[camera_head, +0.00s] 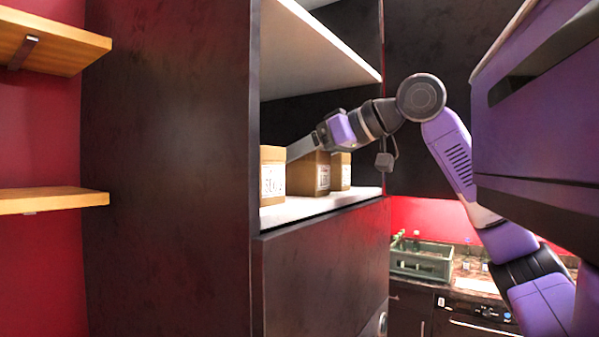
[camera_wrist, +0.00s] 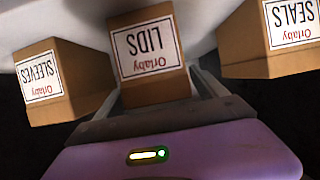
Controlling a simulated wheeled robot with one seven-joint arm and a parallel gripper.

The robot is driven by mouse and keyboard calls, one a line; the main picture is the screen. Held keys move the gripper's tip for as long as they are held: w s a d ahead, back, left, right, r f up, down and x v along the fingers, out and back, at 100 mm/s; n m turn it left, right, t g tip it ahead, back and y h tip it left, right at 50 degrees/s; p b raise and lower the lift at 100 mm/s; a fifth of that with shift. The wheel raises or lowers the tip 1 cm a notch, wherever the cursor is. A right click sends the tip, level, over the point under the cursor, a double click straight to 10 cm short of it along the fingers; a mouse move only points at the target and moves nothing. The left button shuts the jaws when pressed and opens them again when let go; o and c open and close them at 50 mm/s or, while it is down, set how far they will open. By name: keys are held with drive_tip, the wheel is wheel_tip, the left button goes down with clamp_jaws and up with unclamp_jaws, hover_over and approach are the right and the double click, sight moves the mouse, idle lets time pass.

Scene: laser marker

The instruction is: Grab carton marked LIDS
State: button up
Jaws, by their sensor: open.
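The carton marked LIDS (camera_wrist: 150,50) is a brown box with a white label, in the middle of the wrist view, where the lettering looks upside down. My gripper (camera_wrist: 156,88) is open, with one finger on each side of this carton; I cannot tell whether either touches it. In the head view the middle carton (camera_head: 309,178) stands upright on the shelf, its label too small to read. One finger of my gripper (camera_head: 302,148) shows along its left side, and the other is hidden.
The carton marked SLEEVES (camera_wrist: 62,82) and the carton marked SEALS (camera_wrist: 272,45) stand close on either side. The cartons stand on a white shelf board (camera_head: 320,203) in a dark cabinet (camera_head: 170,170), with another white board (camera_head: 310,50) above.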

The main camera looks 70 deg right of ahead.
drive_tip(key=c, duration=1.7)
drive_tip(key=shift+r, duration=0.2)
